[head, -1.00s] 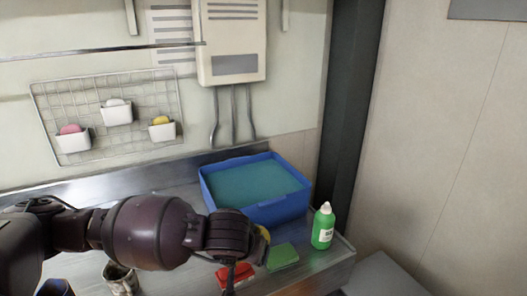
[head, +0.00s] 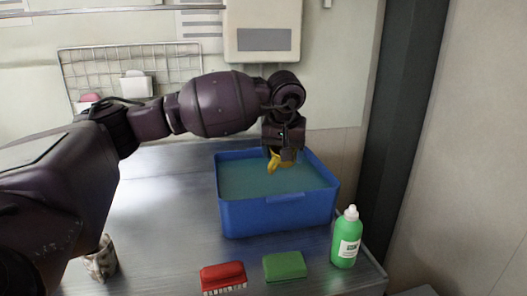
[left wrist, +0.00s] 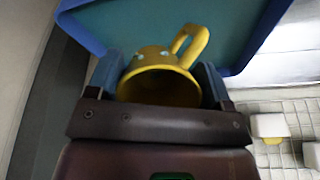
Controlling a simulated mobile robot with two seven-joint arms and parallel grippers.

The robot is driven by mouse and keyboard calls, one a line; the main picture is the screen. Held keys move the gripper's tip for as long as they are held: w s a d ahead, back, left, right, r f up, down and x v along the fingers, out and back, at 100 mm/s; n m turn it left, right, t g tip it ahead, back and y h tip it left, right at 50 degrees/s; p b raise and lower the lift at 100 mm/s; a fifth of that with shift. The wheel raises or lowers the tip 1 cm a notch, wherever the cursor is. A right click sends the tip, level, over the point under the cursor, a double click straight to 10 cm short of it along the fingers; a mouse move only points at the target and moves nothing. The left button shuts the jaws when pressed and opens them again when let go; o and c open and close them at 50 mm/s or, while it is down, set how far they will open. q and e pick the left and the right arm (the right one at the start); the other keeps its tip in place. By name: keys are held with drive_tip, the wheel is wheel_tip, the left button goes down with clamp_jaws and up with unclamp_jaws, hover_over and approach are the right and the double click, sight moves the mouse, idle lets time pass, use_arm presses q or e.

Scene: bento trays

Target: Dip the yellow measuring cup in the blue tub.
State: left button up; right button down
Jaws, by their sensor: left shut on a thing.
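The blue tub (head: 280,214) stands on the metal counter and holds teal liquid (head: 245,178). My left gripper (head: 280,155) is over the tub, pointing down, shut on the yellow measuring cup (head: 274,164). The cup hangs at or just above the liquid; I cannot tell whether it touches. In the left wrist view the cup (left wrist: 160,80) sits between the two fingers (left wrist: 160,88), its handle toward the tub (left wrist: 85,25). In the head view the gripper hides part of the cup. My right gripper is in no view.
A red brush (head: 222,275), a green sponge (head: 285,265) and a green bottle (head: 346,240) stand in front of the tub. A patterned cup (head: 102,260) is at the lower left. A wire rack (head: 130,65) hangs on the wall. The counter left of the tub is clear.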

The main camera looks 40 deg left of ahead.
use_arm(q)
drive_tip(key=w+a+r+n+g+h+b, duration=0.1)
drive_tip(key=a+r+n+g+h+b, duration=0.2)
drive_tip(key=a, duration=0.7)
drive_tip(key=shift+n+y, duration=0.5)
drive_tip(key=shift+w+d+f+b, duration=0.1)
drive_tip(key=shift+f+b, duration=1.6)
drive_tip(key=shift+f, duration=6.95)
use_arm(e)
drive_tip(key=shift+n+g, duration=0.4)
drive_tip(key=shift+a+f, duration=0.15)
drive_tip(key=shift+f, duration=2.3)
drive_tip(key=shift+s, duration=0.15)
